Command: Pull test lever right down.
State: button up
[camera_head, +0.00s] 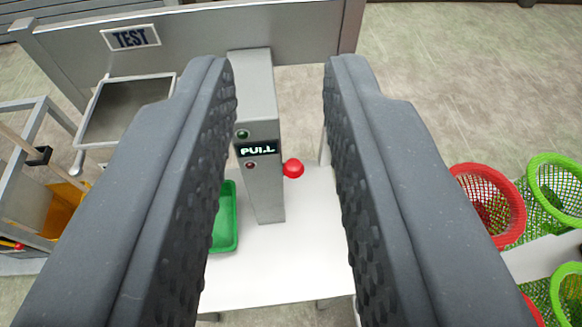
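The test lever is a red ball knob (293,168) on the right side of a grey post (262,110). The post has a black "PULL" sign (257,149) and two small round lights, one green and one dark red. My gripper (286,75) is open, with its two black fingers wide apart. The post and the knob show between the fingers, and nothing is held. The knob appears apart from both fingers. How far the fingertips are from the knob in depth is hard to tell.
The post stands on a white table (300,265) with a green tray (225,218) at left. A grey panel with a "TEST" sign (131,37) is behind. Red (490,205) and green (555,187) net baskets stand at right. A metal frame cart is at left.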

jog(key=w+f+g+p, duration=0.1)
jog(key=w+f, duration=0.2)
jog(key=f, duration=0.1)
jog(key=w+f+m+g+p, duration=0.1)
jog(key=w+f, duration=0.3)
jog(key=w+f+g+p, duration=0.1)
jog(key=w+f+p, duration=0.1)
jog(key=w+f, duration=0.1)
jog(key=shift+w+a+f+m, duration=0.15)
jog(key=shift+a+f, duration=0.05)
jog(key=shift+f, duration=0.25)
jog(key=shift+w+a+f+m, duration=0.1)
jog(key=shift+a+f+m, duration=0.05)
jog(key=shift+f, duration=0.25)
grip_shut()
jog(key=w+d+f+m+g+p, duration=0.1)
jog(key=w+f, duration=0.1)
jog(key=f, duration=0.5)
jog(key=w+d+f+m+g+h+p, duration=0.1)
jog(key=w+f+g+p, duration=0.1)
jog(key=f, duration=0.6)
jog(key=shift+w+d, duration=0.15)
jog(key=shift+w, duration=0.25)
